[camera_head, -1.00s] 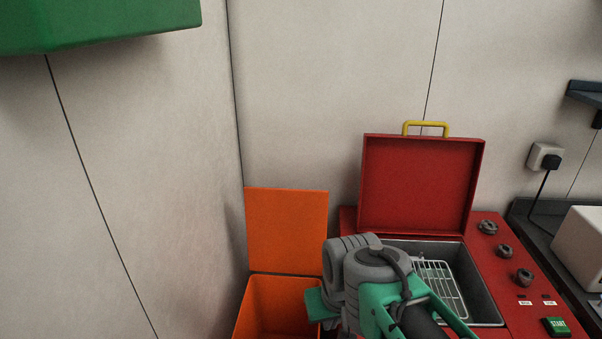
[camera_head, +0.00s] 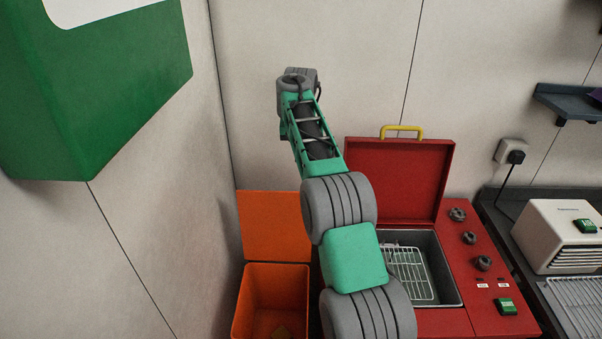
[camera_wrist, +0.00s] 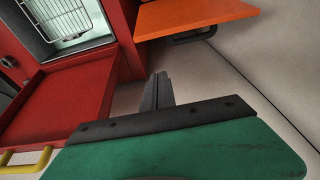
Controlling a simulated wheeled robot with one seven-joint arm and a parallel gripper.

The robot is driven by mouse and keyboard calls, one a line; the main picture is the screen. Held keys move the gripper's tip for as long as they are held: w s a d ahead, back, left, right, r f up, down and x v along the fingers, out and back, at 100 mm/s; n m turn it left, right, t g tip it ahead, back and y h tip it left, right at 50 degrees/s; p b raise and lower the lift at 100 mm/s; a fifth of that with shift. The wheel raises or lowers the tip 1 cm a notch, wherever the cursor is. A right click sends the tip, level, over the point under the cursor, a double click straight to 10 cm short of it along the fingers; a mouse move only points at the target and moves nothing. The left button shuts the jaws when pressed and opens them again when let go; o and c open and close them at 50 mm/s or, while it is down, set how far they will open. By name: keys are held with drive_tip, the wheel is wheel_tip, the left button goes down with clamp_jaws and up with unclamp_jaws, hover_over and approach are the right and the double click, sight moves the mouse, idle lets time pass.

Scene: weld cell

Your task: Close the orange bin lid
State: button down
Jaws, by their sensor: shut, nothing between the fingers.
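The orange bin (camera_head: 243,315) stands at lower centre-left in the head view, its inside showing. Its orange lid (camera_head: 268,225) stands open and upright at the back, near the wall. In the wrist view the lid (camera_wrist: 195,15) is at the top, with a dark handle (camera_wrist: 195,36) on its outer side. My gripper (camera_wrist: 158,90) is shut and empty, its fingers pointing up the picture below the lid and apart from it. In the head view my arm reaches up and back above the lid's right side; the fingers are hidden there.
A red machine (camera_head: 472,320) with a raised red lid (camera_head: 400,178) and yellow handle (camera_head: 402,131) stands right of the bin. A green box (camera_head: 100,100) hangs at upper left. A white appliance (camera_head: 555,235) stands at right. Walls are close behind and left.

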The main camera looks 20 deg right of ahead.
wheel_tip(320, 180, down, 9)
drive_tip(key=s, duration=0.2)
drive_tip(key=shift+a, duration=0.35)
drive_tip(key=shift+f, duration=0.15)
